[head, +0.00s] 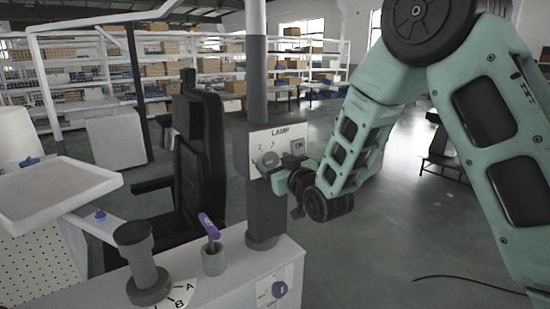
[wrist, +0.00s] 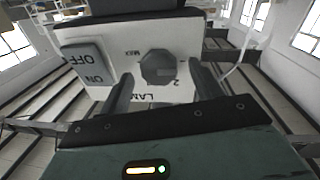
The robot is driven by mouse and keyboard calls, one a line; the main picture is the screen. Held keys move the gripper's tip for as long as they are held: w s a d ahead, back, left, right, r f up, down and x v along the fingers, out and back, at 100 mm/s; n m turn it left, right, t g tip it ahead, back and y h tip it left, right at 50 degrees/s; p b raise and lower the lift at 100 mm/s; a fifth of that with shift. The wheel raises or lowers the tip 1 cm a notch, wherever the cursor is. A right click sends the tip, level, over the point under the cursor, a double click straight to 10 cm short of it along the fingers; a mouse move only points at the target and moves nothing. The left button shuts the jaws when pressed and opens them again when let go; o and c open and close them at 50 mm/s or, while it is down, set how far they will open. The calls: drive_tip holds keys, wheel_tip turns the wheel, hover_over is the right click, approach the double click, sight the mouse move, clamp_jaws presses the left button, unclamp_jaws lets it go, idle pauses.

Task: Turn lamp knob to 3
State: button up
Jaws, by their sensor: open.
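The lamp panel (head: 255,145) is a white plate marked LAMP on a dark grey column. Its round grey knob (head: 270,159) sits left of an ON switch (head: 297,147). In the wrist view the panel appears upside down, with the dark knob (wrist: 158,67) near the middle and the ON/OFF switch (wrist: 86,63) at left. My gripper (wrist: 163,82) is open, one finger on each side of the knob, with visible gaps. Its fingers are hard to make out in the head view. A "2" and "MAX" show by the knob; the other dial marks are partly hidden.
A black chair (head: 201,150) is behind. Open floor lies at right, with a cable (head: 470,279) on it.

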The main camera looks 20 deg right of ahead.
drive_tip(key=shift+w, duration=0.35)
drive_tip(key=c, duration=1)
